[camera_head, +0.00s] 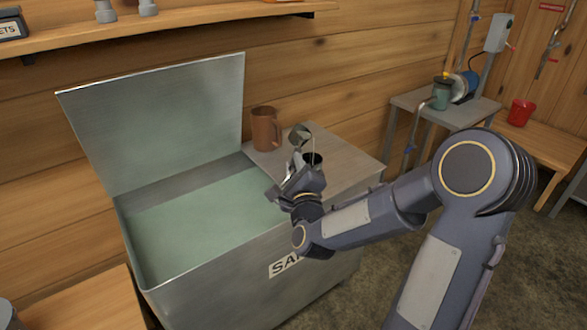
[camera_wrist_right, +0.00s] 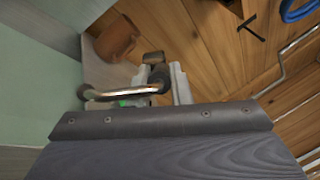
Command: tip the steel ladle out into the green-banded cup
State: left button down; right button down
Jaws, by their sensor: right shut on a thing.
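My left gripper is not in view.
A side table (camera_head: 470,112) with a green jug (camera_head: 441,95) stands at right.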

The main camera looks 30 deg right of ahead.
jog(key=m+h+b, duration=0.1)
jog(key=m, duration=0.1)
jog(key=s+d+f+m+h+b, duration=0.1)
jog(key=m, duration=0.2)
jog(key=m+h+b, duration=0.1)
jog(key=m, duration=0.2)
jog(key=shift+s+d+f+t+b, duration=0.2)
jog(key=shift+d+f+t+b, duration=0.1)
jog(key=shift+f+b, duration=0.1)
jog(key=shift+s+d+f+m+g+h+b, duration=0.2)
jog(key=shift+f+m+h+b, duration=0.35)
jog(key=shift+m+b, duration=0.95)
jog(key=shift+s+d+f+m+g+h+b, duration=0.3)
jog(key=shift+m+h+b, duration=0.6)
jog(key=shift+b, duration=1.15)
jog(key=shift+f+m+g+h+b, duration=0.1)
jog(key=shift+f+m+h+b, duration=0.4)
jog(key=shift+m+b, duration=1.1)
jog(key=shift+s+d+f+m+g+h+b, duration=0.1)
jog(key=shift+f+m+g+h+b, duration=0.15)
jog(key=shift+m+b, duration=0.75)
jog(key=shift+s+d+f+m+g+h+b, duration=0.15)
jog(key=shift+m+g+h+b, duration=0.35)
jog(key=shift+b, duration=0.85)
jog(key=shift+f+m+g+h+b, duration=0.2)
jog(key=shift+m+b, duration=0.7)
jog(key=shift+b, duration=0.3)
